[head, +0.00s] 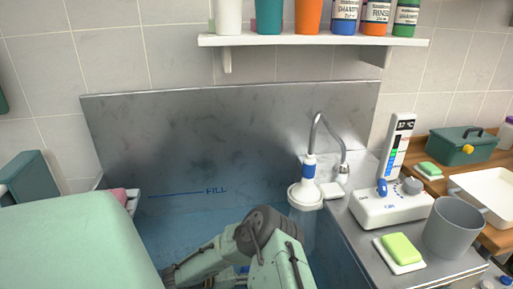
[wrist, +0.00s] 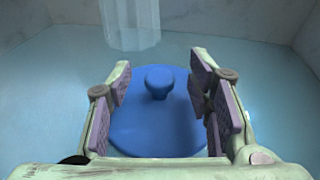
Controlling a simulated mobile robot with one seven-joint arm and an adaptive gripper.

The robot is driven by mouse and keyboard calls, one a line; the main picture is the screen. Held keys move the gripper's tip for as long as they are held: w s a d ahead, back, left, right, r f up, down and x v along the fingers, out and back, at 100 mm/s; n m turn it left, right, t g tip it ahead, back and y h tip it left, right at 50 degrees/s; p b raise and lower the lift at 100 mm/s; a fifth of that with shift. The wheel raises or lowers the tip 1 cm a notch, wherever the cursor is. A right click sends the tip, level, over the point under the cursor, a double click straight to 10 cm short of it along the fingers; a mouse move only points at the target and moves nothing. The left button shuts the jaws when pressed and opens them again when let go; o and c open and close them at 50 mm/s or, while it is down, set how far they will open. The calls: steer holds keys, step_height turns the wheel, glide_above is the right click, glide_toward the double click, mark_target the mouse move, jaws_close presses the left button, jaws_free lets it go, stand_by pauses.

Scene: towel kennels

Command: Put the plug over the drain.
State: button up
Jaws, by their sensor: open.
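The plug (wrist: 158,125) is a round blue disc with a knob (wrist: 159,81) on top, lying flat on the tub floor in the wrist view. My gripper (wrist: 162,85) is open, with one finger on each side of the knob and a gap on both sides. A dark round edge (wrist: 75,160) shows at lower left, partly behind my gripper; I cannot tell whether it is the drain. In the head view my arm covers the tub floor there, and my fingertips are hidden.
The metal tub (head: 240,130) has a blue FILL line on its back wall. A tap (head: 318,135) stands at right, with a clear column (wrist: 130,22) below it, beyond the plug. The right counter (head: 368,245) holds a control box (head: 390,207), soap (head: 401,248) and a grey cup (head: 453,227).

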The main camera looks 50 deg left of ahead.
steer(key=shift+s, duration=0.15)
steer(key=v, duration=1.1)
steer(key=shift+s+a+r, duration=0.15)
steer(key=shift+s, duration=0.2)
